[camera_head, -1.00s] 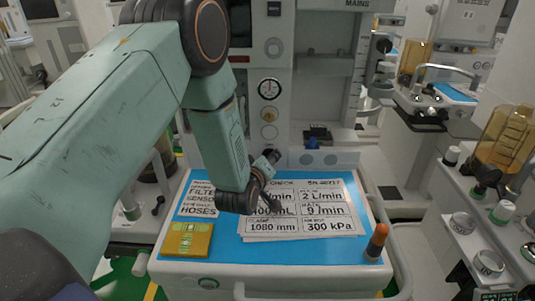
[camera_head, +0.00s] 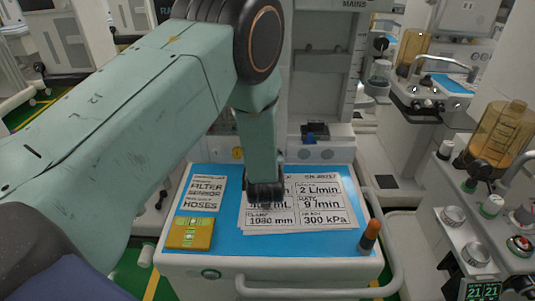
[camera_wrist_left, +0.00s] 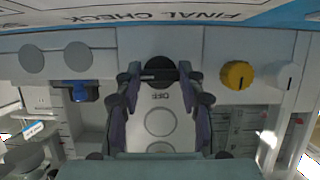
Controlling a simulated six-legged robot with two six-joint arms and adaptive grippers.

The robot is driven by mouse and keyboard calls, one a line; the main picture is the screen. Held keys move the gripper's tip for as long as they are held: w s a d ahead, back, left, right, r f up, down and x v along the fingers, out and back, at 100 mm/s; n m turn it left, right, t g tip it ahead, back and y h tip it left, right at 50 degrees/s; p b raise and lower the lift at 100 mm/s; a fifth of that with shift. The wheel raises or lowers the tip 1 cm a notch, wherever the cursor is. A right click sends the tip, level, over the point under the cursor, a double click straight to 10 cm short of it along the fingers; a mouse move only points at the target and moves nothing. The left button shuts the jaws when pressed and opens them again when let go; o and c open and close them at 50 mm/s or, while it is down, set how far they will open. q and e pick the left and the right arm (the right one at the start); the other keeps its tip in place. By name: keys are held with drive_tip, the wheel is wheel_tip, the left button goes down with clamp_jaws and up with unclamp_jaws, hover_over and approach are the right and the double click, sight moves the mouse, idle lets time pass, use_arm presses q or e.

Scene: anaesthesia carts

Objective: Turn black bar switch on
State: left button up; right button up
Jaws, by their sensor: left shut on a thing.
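The black bar switch (camera_wrist_left: 159,65) is a round dark knob with a bar across it, at the top centre of the left wrist view. In the head view my left gripper (camera_head: 265,190) hangs over the cart's papers, and the arm hides the switch. My right gripper is not in view.
A yellow knob (camera_wrist_left: 237,75), a white knob (camera_wrist_left: 289,76) and a blue connector (camera_wrist_left: 80,91) are on the panel. The blue worktop (camera_head: 225,240) carries papers (camera_head: 300,205), a yellow box (camera_head: 190,233) and an orange-topped cylinder (camera_head: 370,236). Another machine stands at right.

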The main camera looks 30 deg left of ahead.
use_arm(q)
drive_tip(key=shift+w+r, duration=0.15)
drive_tip(key=shift+r, duration=0.05)
idle(0.3)
drive_tip(key=o, duration=0.7)
drive_tip(key=shift+o, duration=0.9)
drive_tip(key=shift+f, duration=0.1)
drive_tip(key=v, duration=0.7)
drive_tip(key=shift+s+d, duration=0.1)
drive_tip(key=shift+s, duration=0.15)
